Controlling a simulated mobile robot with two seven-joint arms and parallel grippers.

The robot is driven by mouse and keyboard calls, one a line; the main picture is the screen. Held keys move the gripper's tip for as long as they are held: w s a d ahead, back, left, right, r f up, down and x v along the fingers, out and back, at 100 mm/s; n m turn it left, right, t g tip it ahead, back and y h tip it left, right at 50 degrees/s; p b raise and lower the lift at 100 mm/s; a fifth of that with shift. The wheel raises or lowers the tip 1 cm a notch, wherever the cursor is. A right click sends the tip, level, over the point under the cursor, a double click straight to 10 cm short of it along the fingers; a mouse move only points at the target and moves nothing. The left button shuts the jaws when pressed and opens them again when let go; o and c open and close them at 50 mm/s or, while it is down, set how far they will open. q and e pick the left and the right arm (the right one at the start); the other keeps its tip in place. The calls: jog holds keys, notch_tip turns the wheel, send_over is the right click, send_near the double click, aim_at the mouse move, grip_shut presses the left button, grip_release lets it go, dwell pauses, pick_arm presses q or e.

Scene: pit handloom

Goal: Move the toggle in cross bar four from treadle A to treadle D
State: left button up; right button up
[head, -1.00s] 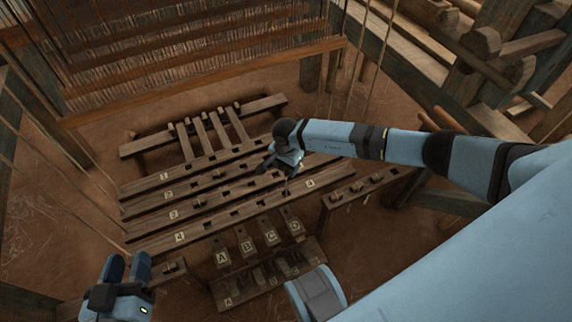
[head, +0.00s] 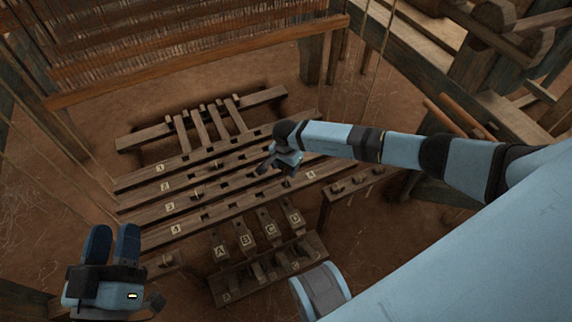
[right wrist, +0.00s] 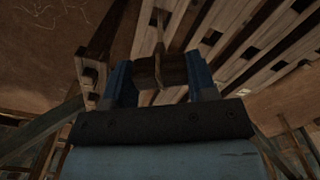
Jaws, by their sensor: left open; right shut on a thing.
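Cross bar four (head: 192,223) is the nearest of the slotted wooden bars, with a "4" tag near each end. Treadle A (head: 221,252) and treadle D (head: 294,218) are the outer two of the lettered treadles in front of it. My right gripper (head: 284,165) is over the right half of the bars. In the right wrist view it is shut on a small dark wooden toggle (right wrist: 160,72), with a pale cord at its middle. The toggle is hidden in the head view. My left gripper (head: 115,237) is open and empty at the lower left, apart from the bars.
Bars one, two and three lie behind bar four, some with small pieces on them. A lettered rack (head: 265,277) stands before the treadles. A side bench with pegs (head: 362,180) is at the right. Cords hang at left and right.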

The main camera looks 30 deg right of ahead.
aim_at(286, 175)
notch_tip(286, 175, down, 2)
jog(key=shift+f+b, duration=0.1)
jog(key=shift+b, duration=0.5)
jog(key=shift+f+b, duration=0.6)
jog(key=shift+f, duration=0.15)
jog(key=shift+f+b, duration=0.8)
jog(key=shift+f, duration=0.2)
jog(key=shift+f+b, duration=0.85)
jog(key=shift+f, duration=0.4)
pick_arm(q)
notch_tip(286, 175, down, 8)
jog(key=m+g+b, duration=0.1)
jog(key=g, duration=0.2)
jog(key=shift+w+d+f, duration=0.15)
jog(key=shift+w+d, duration=0.15)
jog(key=shift+d, duration=0.1)
pick_arm(e)
jog(key=shift+f, duration=0.3)
pick_arm(q)
jog(key=shift+s, duration=0.15)
jog(key=shift+f, duration=0.15)
pick_arm(e)
jog(key=o, duration=1)
